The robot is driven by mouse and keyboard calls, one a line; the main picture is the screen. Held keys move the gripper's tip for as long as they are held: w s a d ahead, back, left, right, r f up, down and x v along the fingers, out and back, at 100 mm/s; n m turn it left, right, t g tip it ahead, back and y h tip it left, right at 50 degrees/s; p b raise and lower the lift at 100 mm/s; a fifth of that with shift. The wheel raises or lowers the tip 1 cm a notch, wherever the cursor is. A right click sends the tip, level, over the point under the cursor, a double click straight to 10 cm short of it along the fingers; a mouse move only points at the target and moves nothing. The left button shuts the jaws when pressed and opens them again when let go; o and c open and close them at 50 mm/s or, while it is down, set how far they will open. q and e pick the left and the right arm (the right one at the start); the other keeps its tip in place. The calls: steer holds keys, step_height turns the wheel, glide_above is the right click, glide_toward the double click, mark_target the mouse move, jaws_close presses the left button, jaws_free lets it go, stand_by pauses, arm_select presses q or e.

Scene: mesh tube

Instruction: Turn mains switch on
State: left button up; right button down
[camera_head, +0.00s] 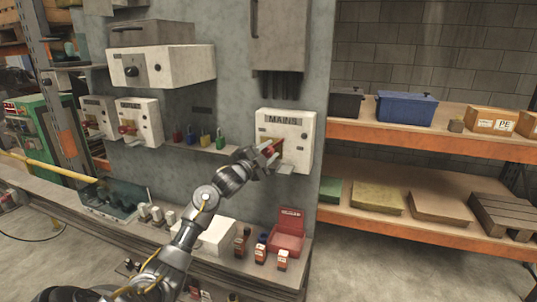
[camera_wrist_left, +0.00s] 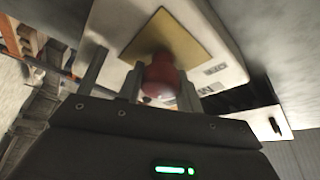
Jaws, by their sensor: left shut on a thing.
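The mains switch box (camera_head: 302,127) is a pale box marked "MAINS" on the grey panel, right of centre in the head view. It has a red switch handle (camera_head: 268,148) on a yellow plate. In the left wrist view the red handle (camera_wrist_left: 161,78) stands out from the yellow plate (camera_wrist_left: 172,38). My left gripper (camera_head: 262,160) is at the front of the box, shut on the red handle, with one finger on each side of it. The gripper hides part of the handle, and I cannot tell its exact angle. My right gripper is not in view.
A small shelf with coloured padlocks (camera_head: 205,139) is left of the box. Other switch boxes (camera_head: 139,121) hang further left. Below are a red case (camera_head: 288,236) and small bottles (camera_head: 261,250) on a ledge. Orange-edged shelves (camera_head: 420,136) with bins stand at right.

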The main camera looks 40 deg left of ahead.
arm_select(q)
steer(key=m+g, duration=0.1)
steer(key=m, duration=0.4)
steer(key=shift+f+g+h+b, duration=0.1)
steer(key=shift+g+h+b, duration=0.2)
steer(key=shift+g, duration=0.1)
steer(key=shift+f+m+g, duration=0.1)
steer(key=shift+m+g, duration=0.6)
steer(key=shift+m, duration=0.9)
steer(key=o, duration=1)
